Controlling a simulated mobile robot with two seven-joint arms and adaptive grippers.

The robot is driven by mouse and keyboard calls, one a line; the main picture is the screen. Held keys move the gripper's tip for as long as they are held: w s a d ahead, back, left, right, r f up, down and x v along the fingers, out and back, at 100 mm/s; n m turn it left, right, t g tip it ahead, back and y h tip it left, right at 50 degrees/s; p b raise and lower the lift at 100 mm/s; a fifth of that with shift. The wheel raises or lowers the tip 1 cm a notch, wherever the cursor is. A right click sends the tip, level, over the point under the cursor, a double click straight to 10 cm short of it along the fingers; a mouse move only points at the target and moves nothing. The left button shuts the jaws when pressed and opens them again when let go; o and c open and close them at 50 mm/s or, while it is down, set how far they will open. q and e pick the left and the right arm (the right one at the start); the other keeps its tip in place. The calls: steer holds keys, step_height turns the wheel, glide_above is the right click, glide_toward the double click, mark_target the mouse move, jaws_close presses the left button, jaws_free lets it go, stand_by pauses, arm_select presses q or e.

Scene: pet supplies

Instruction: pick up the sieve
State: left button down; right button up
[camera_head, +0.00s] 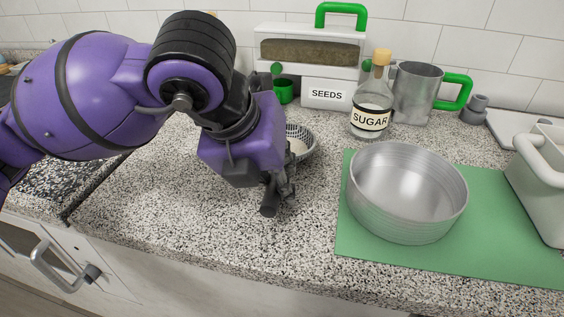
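A small white and grey bowl-shaped thing with a dotted, perforated-looking rim (302,140), which looks like the sieve, sits on the speckled counter (180,215). My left gripper (272,208) hangs in front of it and hides its left and near parts. The fingers are dark, seen edge-on and partly overlapping, so their opening is unclear. I cannot tell whether they touch the sieve. My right gripper is out of view.
A large metal bowl (408,192) stands on a green mat (490,235) at right. Behind are a sugar bottle (371,100), a metal mug (415,92), a seeds box (325,95) and a small green cup (284,92). A pale container (540,185) is far right. The front counter is clear.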

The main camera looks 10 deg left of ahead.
arm_select(q)
steer(key=shift+r, duration=0.1)
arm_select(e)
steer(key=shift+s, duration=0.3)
arm_select(q)
steer(key=shift+r, duration=0.5)
step_height(320, 180, up, 3)
steer(key=shift+s+f+p, duration=0.1)
steer(key=shift+f+p, duration=0.05)
steer(key=shift+p, duration=0.15)
steer(key=s+r, duration=0.2)
steer(key=r, duration=0.1)
steer(key=s+d+r+p, duration=0.1)
steer(key=s+r, duration=0.2)
steer(key=shift+s+d+r, duration=0.1)
steer(key=shift+s, duration=0.05)
steer(key=s+d+r+b, duration=0.1)
steer(key=s+r+b, duration=0.2)
steer(key=s+b, duration=0.2)
steer(key=s, duration=0.3)
steer(key=shift+d, duration=0.2)
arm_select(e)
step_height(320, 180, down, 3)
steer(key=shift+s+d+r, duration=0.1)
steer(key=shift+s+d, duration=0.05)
arm_select(q)
steer(key=shift+s, duration=0.15)
